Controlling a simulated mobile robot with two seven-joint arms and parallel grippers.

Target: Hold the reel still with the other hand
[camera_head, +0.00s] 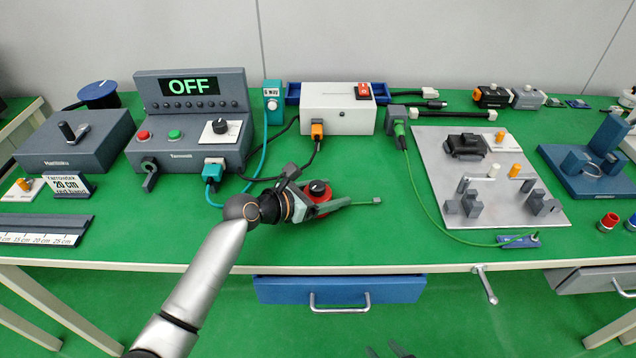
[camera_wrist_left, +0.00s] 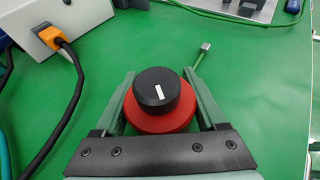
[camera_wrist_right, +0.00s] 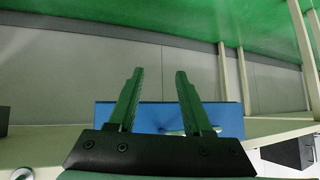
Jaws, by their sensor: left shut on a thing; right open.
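The reel (camera_wrist_left: 160,122) is a red disc with a black knob (camera_wrist_left: 158,90) on top, marked by a white line. It also shows near the front of the green table in the head view (camera_head: 326,206). My left gripper (camera_head: 320,190) is shut on the reel, one finger on each side of the red disc. A short green cable (camera_head: 362,202) with a small pale end comes out on the reel's right side. My right gripper (camera_wrist_right: 154,74) is open and empty, low in front of the table; only its fingertips show at the bottom of the head view.
A blue drawer (camera_head: 340,290) under the table edge faces my right gripper. A metal plate with fixtures (camera_head: 480,228) lies right of the reel. A white box (camera_head: 338,108) and a grey console reading OFF (camera_head: 190,148) stand behind.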

